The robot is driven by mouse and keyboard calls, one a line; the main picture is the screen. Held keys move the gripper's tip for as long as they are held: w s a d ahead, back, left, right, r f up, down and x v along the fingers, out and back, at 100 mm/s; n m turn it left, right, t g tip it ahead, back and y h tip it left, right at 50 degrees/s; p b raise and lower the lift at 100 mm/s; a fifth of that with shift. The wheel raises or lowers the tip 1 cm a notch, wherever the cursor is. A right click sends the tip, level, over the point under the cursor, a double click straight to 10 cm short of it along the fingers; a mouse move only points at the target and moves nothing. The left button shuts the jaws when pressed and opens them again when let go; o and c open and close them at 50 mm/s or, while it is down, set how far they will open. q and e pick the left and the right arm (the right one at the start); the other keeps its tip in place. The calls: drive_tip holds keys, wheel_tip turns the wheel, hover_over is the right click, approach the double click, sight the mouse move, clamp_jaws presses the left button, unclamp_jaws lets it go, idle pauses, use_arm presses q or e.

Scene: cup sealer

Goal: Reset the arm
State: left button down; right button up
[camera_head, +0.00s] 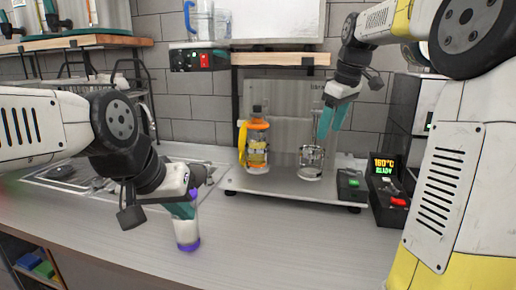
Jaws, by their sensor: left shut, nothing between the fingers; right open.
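My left gripper (183,209) has teal fingers and points down at the left front of the counter. It is shut, right at a white cup (187,236) with a purple base; its fingers overlap the cup's upper part in the picture. My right gripper (328,124) is open, its teal fingers pointing down over a clear glass (311,166) on the metal platform. From this view I cannot tell whether the fingers touch the glass.
A black unit with a "160°C" display (384,166) and a small green-lit box (352,184) are at the right. A sink drainer (60,172) is at the left.

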drive_tip(key=s+a+f+m+t, duration=0.1)
drive_tip(key=s+a+f+m, duration=0.1)
drive_tip(key=s, duration=0.6)
drive_tip(key=s+a+f+m+t, duration=0.1)
drive_tip(key=s+a+f+m, duration=0.1)
drive_tip(key=s, duration=0.6)
drive_tip(key=s+a+f+m+t, duration=0.1)
drive_tip(key=s+f+m, duration=0.3)
drive_tip(key=s+f, duration=0.2)
drive_tip(key=shift+s+a+y, duration=0.4)
drive_tip(key=shift+s, duration=0.8)
